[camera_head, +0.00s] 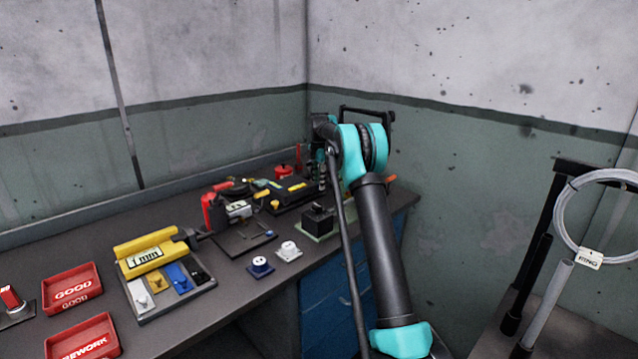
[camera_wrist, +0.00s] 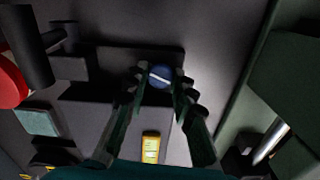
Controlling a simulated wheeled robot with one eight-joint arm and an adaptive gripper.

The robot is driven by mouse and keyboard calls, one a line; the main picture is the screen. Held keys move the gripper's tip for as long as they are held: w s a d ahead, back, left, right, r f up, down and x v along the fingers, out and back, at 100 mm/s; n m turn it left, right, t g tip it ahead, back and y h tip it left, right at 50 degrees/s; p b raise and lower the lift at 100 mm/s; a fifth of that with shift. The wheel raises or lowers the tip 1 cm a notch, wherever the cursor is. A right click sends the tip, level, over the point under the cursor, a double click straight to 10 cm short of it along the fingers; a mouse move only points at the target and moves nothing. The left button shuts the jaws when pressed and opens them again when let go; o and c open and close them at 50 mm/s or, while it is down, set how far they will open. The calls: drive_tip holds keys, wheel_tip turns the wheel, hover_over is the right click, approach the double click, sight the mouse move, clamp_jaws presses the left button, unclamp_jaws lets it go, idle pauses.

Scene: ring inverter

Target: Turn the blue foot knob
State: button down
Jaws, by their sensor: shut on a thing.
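The blue foot knob (camera_wrist: 160,76) shows in the wrist view as a small round blue cap with a white line across it. My gripper (camera_wrist: 160,84) has its two dark fingers on either side of the knob, shut on it. The fingertips partly cover the knob's sides. In the head view my gripper (camera_head: 322,178) points down over the far right part of the bench, partly behind my own arm. The knob cannot be made out there.
A yellow labelled piece (camera_wrist: 151,147) lies near the fingers. The bench (camera_head: 100,235) holds red trays (camera_head: 72,288), a yellow gauge block (camera_head: 147,255), a blue block with a white knob (camera_head: 260,267) and a black box (camera_head: 318,220). A wire coil (camera_head: 562,225) hangs at right.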

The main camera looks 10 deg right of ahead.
drive_tip(key=shift+m, duration=2.3)
drive_tip(key=c, duration=1.3)
unclamp_jaws()
drive_tip(key=shift+o, duration=0.2)
wheel_tip(320, 180, up, 12)
